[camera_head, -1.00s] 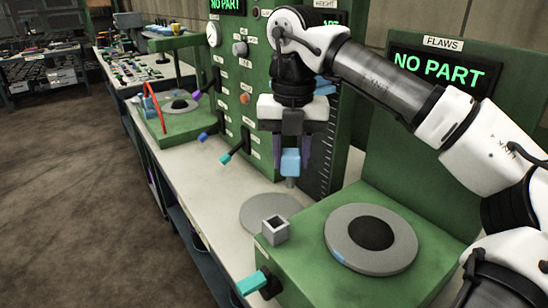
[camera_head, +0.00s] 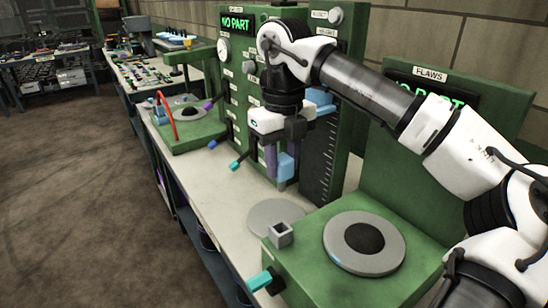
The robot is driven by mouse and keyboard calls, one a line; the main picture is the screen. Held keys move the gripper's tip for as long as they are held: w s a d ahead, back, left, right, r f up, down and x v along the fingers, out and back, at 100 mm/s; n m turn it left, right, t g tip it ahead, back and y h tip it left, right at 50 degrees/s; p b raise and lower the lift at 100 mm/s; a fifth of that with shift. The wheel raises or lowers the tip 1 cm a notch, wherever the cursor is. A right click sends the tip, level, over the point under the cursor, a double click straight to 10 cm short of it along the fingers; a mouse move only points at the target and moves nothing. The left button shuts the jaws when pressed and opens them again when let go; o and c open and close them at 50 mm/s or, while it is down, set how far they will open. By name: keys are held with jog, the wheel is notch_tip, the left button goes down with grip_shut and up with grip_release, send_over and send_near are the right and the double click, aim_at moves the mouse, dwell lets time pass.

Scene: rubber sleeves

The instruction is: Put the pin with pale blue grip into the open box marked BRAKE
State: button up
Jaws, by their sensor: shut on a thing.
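My gripper (camera_head: 280,160) hangs fingers-down over the bench, in front of the green panel. It is shut on the pin with pale blue grip (camera_head: 287,167). The blue block shows between and in front of the purple fingers, and a short grey part shows below it. The pin is in the air, above and behind the grey disc on the bench. I can read no BRAKE mark on anything in view, so I cannot tell where that box is.
A flat grey disc (camera_head: 276,217) lies on the pale bench (camera_head: 215,205). Teal and purple levers stick out from the panel. The floor at left is clear.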

jog(key=shift+f, duration=0.2)
jog(key=shift+f+b, duration=5)
jog(key=shift+f, duration=1.6)
jog(key=o, duration=1.1)
